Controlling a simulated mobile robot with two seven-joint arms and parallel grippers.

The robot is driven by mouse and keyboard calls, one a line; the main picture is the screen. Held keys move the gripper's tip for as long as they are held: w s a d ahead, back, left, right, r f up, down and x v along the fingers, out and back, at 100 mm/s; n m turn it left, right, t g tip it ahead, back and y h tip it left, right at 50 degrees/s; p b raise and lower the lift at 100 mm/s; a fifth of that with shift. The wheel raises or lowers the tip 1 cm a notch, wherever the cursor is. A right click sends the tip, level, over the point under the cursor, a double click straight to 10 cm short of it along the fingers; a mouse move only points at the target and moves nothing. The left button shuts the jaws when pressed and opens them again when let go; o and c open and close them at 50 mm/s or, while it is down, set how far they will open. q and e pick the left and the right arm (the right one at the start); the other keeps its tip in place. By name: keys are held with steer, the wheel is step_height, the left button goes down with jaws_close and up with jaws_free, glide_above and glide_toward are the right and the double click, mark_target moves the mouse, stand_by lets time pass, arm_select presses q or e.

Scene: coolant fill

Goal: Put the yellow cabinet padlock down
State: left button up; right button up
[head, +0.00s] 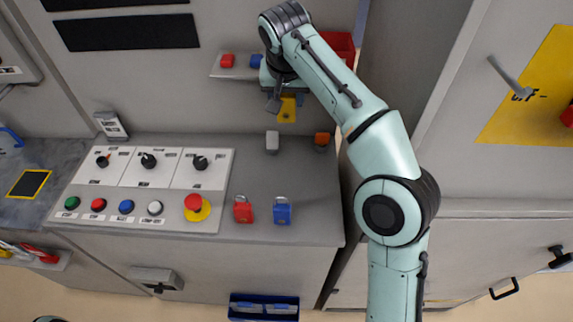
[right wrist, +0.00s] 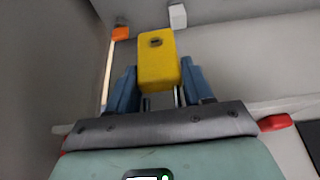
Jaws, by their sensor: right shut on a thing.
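The yellow cabinet padlock (head: 287,112) is between the fingers of my right gripper (head: 288,99), which is shut on it in front of the cabinet's back wall. In the right wrist view the padlock (right wrist: 158,62) fills the space between the blue fingers (right wrist: 158,88), its yellow body pointing away from the palm. It appears to be held above the grey console top (head: 262,175), apart from it. My left gripper is not in view.
A small shelf (head: 238,73) holds a red padlock (head: 228,61) and a blue padlock (head: 256,61), beside my gripper. A grey-white block (head: 272,141) and an orange-topped block (head: 322,140) stand at the console's back. Red (head: 243,212) and blue (head: 282,213) padlocks are at its front.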

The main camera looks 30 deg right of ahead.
arm_select(q)
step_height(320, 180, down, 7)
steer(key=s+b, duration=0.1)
steer(key=b, duration=0.5)
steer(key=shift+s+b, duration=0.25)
steer(key=shift+b, duration=0.05)
arm_select(e)
steer(key=shift+s+f, duration=0.2)
steer(key=shift+f, duration=9.55)
steer(key=shift+a+f, duration=0.1)
steer(key=o, duration=1.1)
arm_select(q)
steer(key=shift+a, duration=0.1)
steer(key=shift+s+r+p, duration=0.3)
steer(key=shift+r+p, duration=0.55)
steer(key=shift+p, duration=0.15)
arm_select(e)
steer(key=v, duration=1.2)
